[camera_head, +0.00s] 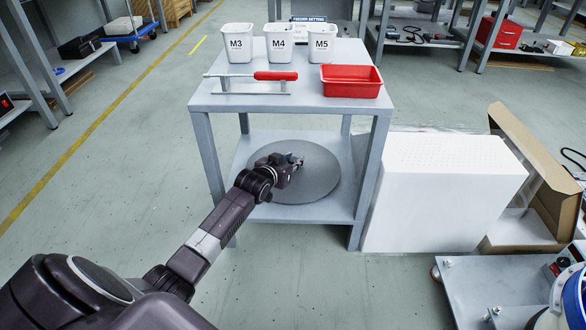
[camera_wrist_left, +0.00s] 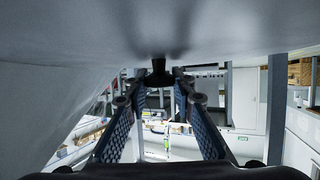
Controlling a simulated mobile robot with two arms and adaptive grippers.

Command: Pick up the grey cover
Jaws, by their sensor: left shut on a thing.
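The grey cover (camera_head: 318,182) is a round, flat grey disc at the lower shelf of the grey table. My left gripper (camera_head: 294,160) reaches in under the tabletop and is over the middle of the disc. In the left wrist view the cover's grey surface (camera_wrist_left: 240,30) fills the top of the picture. Its small dark knob (camera_wrist_left: 158,74) sits between the two blue-padded fingers of my left gripper (camera_wrist_left: 160,92), which is shut on it. I cannot tell whether the disc touches the shelf. My right gripper is not in view.
The table top (camera_head: 300,103) is close above the cover, with legs on either side. On it stand white bins M3, M4 and M5 (camera_head: 280,45), a red-handled tool (camera_head: 276,76) and a red tray (camera_head: 350,81). A white block (camera_head: 440,200) stands right. The floor at front left is clear.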

